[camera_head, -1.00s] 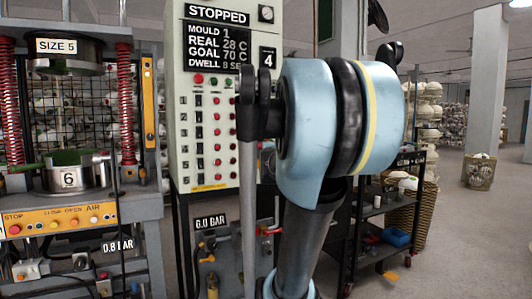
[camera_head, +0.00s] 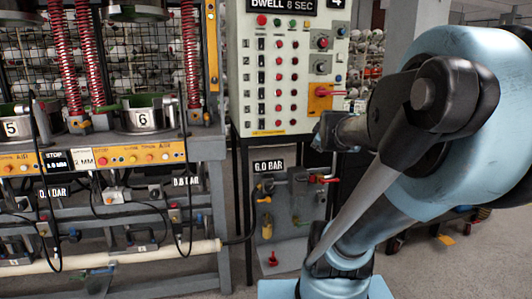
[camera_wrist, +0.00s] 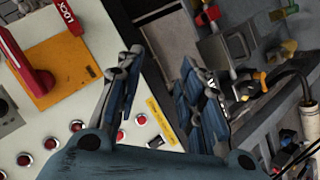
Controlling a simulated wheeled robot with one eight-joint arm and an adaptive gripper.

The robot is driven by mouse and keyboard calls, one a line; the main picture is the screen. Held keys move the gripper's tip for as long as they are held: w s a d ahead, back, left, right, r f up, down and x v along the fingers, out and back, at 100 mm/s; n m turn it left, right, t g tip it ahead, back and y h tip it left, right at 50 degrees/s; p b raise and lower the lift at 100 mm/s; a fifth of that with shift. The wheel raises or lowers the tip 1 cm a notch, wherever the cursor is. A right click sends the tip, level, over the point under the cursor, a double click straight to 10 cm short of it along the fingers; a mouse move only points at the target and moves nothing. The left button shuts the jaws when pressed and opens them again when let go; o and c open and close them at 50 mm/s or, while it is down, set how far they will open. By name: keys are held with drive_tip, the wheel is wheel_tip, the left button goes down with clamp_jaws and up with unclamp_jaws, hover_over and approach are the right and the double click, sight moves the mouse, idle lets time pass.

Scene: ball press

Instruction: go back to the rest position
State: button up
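My gripper (camera_wrist: 160,62) shows in the wrist view with its two dark, jointed fingers apart and nothing between them. Behind the fingers in that view are the control panel and pipework, seen tilted. In the head view my blue arm fills the right side, and I cannot make out the fingers clearly there.
Press moulds numbered 5 (camera_head: 14,128) and 6 (camera_head: 143,119) stand on the frame at the left. A red lever on an orange plate (camera_head: 320,104) is on the panel, close to my arm. A 6.0 BAR valve unit (camera_head: 268,166) sits below. Grey floor (camera_head: 455,270) shows at the lower right.

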drive_tip(key=s+a+f+m+g, duration=0.2)
drive_tip(key=s+f+m+g, duration=0.3)
drive_tip(key=s+f, duration=0.4)
drive_tip(key=s+a+f+m+g+y, duration=0.1)
drive_tip(key=s+f+m+g, duration=0.4)
drive_tip(key=s+f, duration=0.5)
drive_tip(key=s+a, duration=0.1)
drive_tip(key=s, duration=0.4)
drive_tip(key=shift+s+f, duration=0.15)
drive_tip(key=shift+s, duration=0.1)
drive_tip(key=shift+a, duration=0.1)
drive_tip(key=shift+w+f, duration=0.2)
drive_tip(key=shift+w, duration=0.3)
